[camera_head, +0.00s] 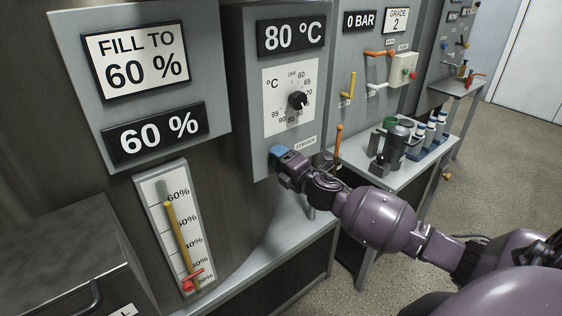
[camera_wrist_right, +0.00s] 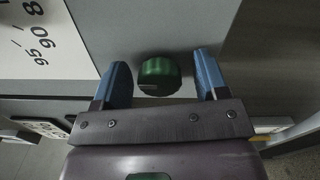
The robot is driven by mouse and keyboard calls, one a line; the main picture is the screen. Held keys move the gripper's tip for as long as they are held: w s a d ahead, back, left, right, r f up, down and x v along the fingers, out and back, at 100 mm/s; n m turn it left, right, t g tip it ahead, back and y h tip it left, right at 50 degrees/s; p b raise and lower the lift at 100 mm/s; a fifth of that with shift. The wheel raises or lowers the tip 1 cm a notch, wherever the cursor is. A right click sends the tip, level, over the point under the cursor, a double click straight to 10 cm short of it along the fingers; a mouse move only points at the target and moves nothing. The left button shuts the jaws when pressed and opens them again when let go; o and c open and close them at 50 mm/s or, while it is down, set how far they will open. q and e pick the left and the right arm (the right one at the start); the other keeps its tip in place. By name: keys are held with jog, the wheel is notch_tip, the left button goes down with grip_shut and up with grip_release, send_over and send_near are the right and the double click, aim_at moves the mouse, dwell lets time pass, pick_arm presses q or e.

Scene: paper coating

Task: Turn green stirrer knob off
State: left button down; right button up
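The green stirrer knob (camera_wrist_right: 159,75) shows in the right wrist view on the grey panel, between the two blue fingertips of my right gripper (camera_wrist_right: 164,82). The fingers are apart, with a gap on each side of the knob. In the head view my right gripper (camera_head: 281,155) is at the lower front of the 80 °C panel (camera_head: 262,138), left of the small stirrer label (camera_head: 305,143). The knob is hidden behind the gripper there. My left gripper is not in view.
A black temperature dial (camera_head: 298,100) sits above the gripper on the same panel. A level gauge (camera_head: 178,228) is at the left. A bench (camera_head: 375,175) with a dark motor-like device and several bottles stands at the right, with an orange lever (camera_head: 338,138) nearby.

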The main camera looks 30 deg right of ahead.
jog(key=s, duration=1)
jog(key=shift+s+d, duration=0.4)
dwell(0.5)
jog(key=s+a+f+m+g, duration=0.2)
jog(key=s+a+f+m, duration=0.1)
jog(key=s+f+m, duration=0.3)
jog(key=s+a+f+m+g+h, duration=0.1)
jog(key=s+a+f+m+g, duration=0.1)
jog(key=s+a+f+m, duration=0.2)
jog(key=s+a+f+m+g, duration=0.2)
jog(key=s+a+f+m, duration=0.2)
jog(key=s+f+m, duration=0.5)
notch_tip(320, 180, down, 4)
jog(key=shift+s+a+f+m, duration=0.15)
jog(key=shift+a+f+m, duration=0.1)
jog(key=shift+m, duration=0.45)
